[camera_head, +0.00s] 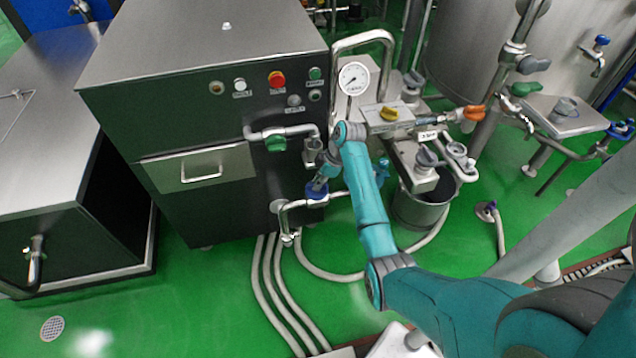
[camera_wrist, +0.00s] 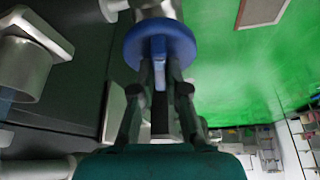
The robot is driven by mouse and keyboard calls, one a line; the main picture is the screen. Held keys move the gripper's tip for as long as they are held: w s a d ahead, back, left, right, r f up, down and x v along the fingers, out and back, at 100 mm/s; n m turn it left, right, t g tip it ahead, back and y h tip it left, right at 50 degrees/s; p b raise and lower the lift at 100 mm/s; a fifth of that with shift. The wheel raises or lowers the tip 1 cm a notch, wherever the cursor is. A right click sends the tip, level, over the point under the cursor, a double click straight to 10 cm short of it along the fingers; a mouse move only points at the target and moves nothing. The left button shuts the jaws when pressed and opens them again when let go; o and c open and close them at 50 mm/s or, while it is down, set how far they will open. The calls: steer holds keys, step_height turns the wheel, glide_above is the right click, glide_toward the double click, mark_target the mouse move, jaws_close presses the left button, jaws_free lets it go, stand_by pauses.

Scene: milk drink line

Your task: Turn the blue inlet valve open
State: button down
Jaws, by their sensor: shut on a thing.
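The blue inlet valve (camera_head: 316,190) sits on a metal pipe low at the right side of the steel machine. In the wrist view its round blue handle (camera_wrist: 161,40) is at the top centre, with a raised bar across it pointing toward my gripper. My gripper (camera_wrist: 160,78) is shut on the blue valve handle, with one finger on each side of the raised bar. In the head view my gripper (camera_head: 320,184) reaches down to the valve, and its fingertips are small and partly hidden there.
A green-handled valve (camera_head: 276,143) is on the pipe above. A steel bucket (camera_head: 420,210) stands to the right. Pale hoses (camera_head: 275,285) run across the green floor.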

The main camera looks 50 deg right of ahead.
steer(key=shift+n+g, duration=0.5)
steer(key=shift+n, duration=0.7)
steer(key=c, duration=1.2)
jaws_free()
steer(key=shift+d+y, duration=0.1)
steer(key=shift+y, duration=0.2)
steer(key=v, duration=0.7)
steer(key=shift+r, duration=0.2)
steer(key=shift+s, duration=0.15)
